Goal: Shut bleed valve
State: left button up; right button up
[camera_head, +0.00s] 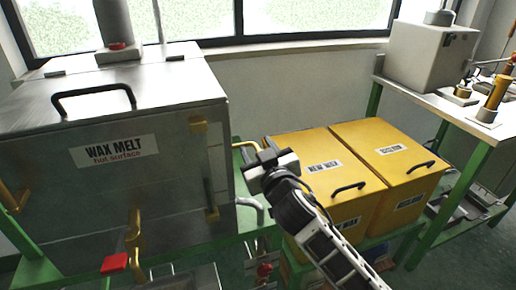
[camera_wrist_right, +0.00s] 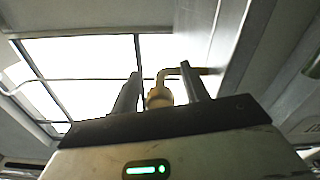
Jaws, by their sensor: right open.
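My right gripper (camera_head: 266,158) is open beside the right side of the steel wax melt tank, above the gap between the tank and the yellow bins. In the right wrist view its two fingers (camera_wrist_right: 162,82) stand apart, with a bent brass pipe and fitting (camera_wrist_right: 159,97) showing between and beyond them. I cannot tell whether they touch. A red-handled valve (camera_head: 265,269) sits low between tank and bins. A red lever (camera_head: 115,263) is at the tank's front beside a brass pipe (camera_head: 135,240). Which one is the bleed valve is not clear. My left gripper is out of view.
The wax melt tank (camera_head: 165,185), marked hot surface, fills the left. Two yellow lidded bins (camera_head: 345,205) with black handles stand close to my right arm. A green-framed bench (camera_head: 440,105) with a white machine (camera_head: 425,55) is at the right.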

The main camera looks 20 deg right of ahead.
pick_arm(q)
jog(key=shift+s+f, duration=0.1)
pick_arm(e)
grip_shut()
